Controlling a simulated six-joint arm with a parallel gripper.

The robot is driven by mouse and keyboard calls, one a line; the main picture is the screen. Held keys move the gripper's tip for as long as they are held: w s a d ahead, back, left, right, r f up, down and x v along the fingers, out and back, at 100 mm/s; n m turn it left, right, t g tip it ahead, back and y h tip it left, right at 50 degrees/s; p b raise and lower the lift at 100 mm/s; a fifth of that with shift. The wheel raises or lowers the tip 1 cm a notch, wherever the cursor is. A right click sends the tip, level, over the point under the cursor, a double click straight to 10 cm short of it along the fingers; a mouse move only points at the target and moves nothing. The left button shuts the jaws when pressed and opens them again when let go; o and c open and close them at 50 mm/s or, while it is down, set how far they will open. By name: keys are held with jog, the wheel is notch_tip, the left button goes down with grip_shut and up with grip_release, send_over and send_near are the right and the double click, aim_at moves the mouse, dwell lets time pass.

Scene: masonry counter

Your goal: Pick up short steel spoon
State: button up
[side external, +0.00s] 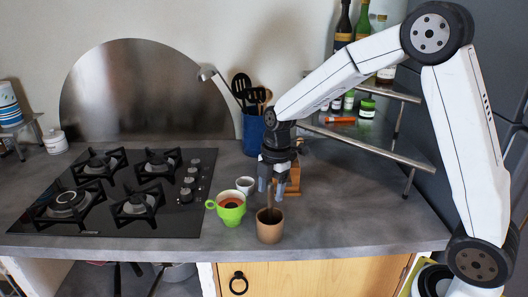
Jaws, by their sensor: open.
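A brown cup (269,228) stands near the counter's front edge. A thin upright shape (270,199) rises from it, between my fingertips in the picture; it may be the handle of the short steel spoon, but it is too small to be sure. My gripper (272,188) points down above the cup, with its fingers apart. I cannot tell whether the fingers touch the upright shape. No other short spoon is clear to me.
A green cup (231,211) and a small white cup (245,185) stand close left of my gripper. A blue utensil holder (253,135) and a wooden block (292,180) are behind. The black hob (125,215) fills the left; bare counter (350,215) lies right.

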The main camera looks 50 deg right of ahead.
aim_at(270, 210)
jog(key=shift+a+f, duration=0.2)
jog(key=shift+f, duration=1.1)
grip_shut()
